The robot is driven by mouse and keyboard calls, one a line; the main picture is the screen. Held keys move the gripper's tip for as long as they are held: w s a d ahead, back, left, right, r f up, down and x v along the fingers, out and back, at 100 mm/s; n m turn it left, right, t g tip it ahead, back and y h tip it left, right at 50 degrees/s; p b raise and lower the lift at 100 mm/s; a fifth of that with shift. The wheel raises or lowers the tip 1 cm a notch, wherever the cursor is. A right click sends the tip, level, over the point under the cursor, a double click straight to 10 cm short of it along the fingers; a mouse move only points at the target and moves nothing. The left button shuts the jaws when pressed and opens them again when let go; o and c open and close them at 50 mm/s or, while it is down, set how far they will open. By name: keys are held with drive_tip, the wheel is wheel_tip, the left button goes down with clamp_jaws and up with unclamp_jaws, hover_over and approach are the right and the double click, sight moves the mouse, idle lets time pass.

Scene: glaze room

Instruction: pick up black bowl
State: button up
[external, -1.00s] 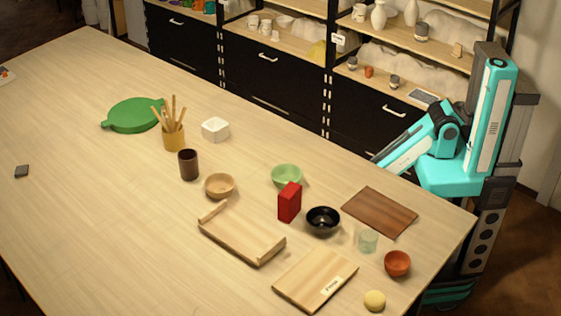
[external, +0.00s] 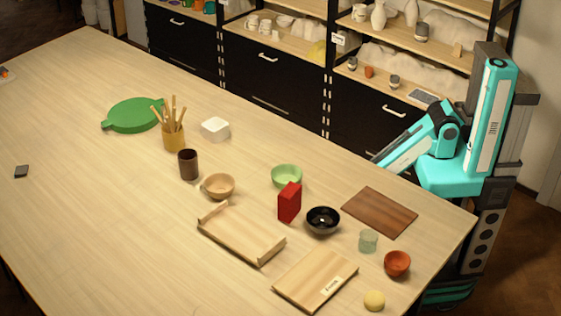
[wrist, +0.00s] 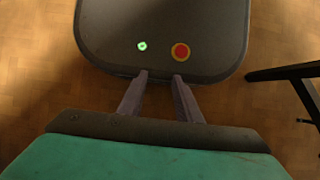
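The black bowl (external: 323,221) stands upright on the table near its right end, just right of a red box (external: 289,202). It looks empty, with a bright glint inside. My arm is folded beside the table's right edge, well away from the bowl. My gripper (wrist: 160,76) shows in the wrist view with its two fingers apart and nothing between them, above my own base. In the external view the gripper is hidden behind the table edge. The bowl is not in the wrist view.
A green bowl (external: 286,176), a dark brown board (external: 379,211), a glass cup (external: 368,241), an orange bowl (external: 397,263) and a light board (external: 315,279) surround the black bowl. A wooden tray (external: 241,233) lies to its left. The table's left part (external: 90,230) is mostly clear.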

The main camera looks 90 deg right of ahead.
idle(0.4)
drive_tip(key=o, duration=1.7)
